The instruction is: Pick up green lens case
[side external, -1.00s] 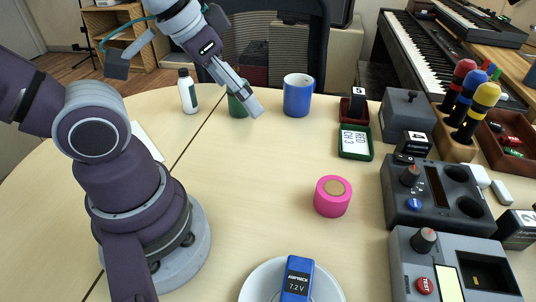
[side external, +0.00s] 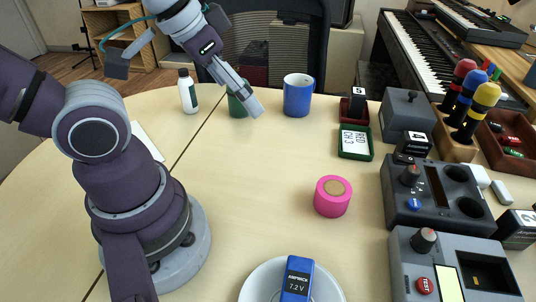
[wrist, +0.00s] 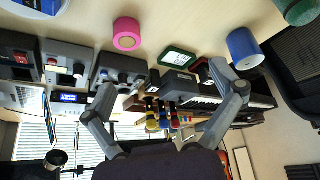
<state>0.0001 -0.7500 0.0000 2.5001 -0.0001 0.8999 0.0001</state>
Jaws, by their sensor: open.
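A green cylinder, which I take to be the green lens case (side external: 237,106), stands on the far side of the table in the side external view, partly hidden behind my gripper (side external: 250,103). In the wrist view the green lens case (wrist: 299,10) is cut off at the top right corner. My gripper (wrist: 164,80) has its two fingers spread wide with nothing between them. It hangs above the table, apart from the case as far as the wrist view shows.
A blue mug (side external: 298,96) stands just right of the green case. A white bottle (side external: 188,91) is to its left. A green-framed card tray (side external: 355,143), a pink roll (side external: 332,196) and grey control boxes (side external: 433,193) stand further right. The table's middle is clear.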

